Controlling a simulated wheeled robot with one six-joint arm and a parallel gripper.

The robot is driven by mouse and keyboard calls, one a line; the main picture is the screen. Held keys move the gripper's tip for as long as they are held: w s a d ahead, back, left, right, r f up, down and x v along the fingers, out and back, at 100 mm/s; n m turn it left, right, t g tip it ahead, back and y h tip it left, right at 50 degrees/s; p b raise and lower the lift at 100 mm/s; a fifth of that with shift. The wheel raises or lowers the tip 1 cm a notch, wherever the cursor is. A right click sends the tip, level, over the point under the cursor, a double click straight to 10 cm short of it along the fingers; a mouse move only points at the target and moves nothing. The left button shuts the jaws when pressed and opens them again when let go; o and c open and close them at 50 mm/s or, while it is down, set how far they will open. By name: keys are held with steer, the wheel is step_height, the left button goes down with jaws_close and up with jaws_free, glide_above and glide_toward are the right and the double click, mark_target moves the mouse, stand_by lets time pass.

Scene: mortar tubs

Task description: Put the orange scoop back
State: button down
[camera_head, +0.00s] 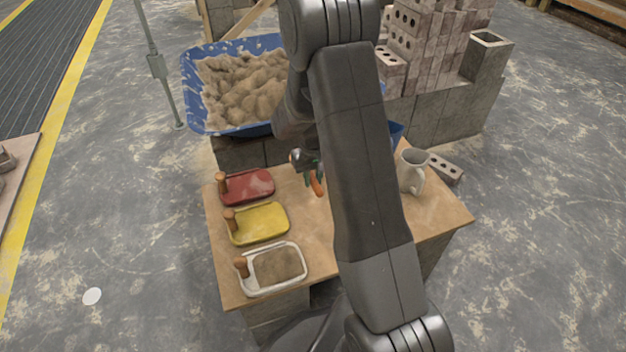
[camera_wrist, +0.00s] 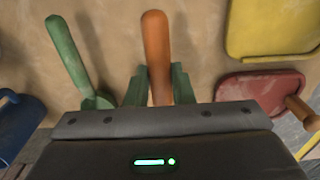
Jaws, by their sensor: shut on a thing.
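My gripper (camera_wrist: 160,75) is shut on the orange scoop (camera_wrist: 155,40), its two green fingers on either side of the handle. The scoop's handle points away from my wrist, and its other end is hidden by my gripper. In the head view the orange scoop (camera_head: 317,186) shows as a small strip beside my arm, over the wooden worktop (camera_head: 325,240). I cannot tell whether it touches the worktop. A green scoop (camera_wrist: 67,50) lies to its left in the wrist view. My arm hides it in the head view.
A red tray (camera_head: 250,187), a yellow tray (camera_head: 262,224) and a white-rimmed tray (camera_head: 302,258) line the worktop's left side. A pale jug (camera_head: 411,172) stands at the right. A blue tub (camera_head: 192,95) of mortar and stacked bricks (camera_head: 425,50) are behind. Bare worktop lies between.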

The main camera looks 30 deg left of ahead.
steer(key=shift+f, duration=0.15)
steer(key=shift+f+b, duration=1.45)
steer(key=shift+f, duration=0.4)
steer(key=shift+f, duration=0.35)
steer(key=c, duration=1.2)
jaws_free()
steer(key=shift+o, duration=0.2)
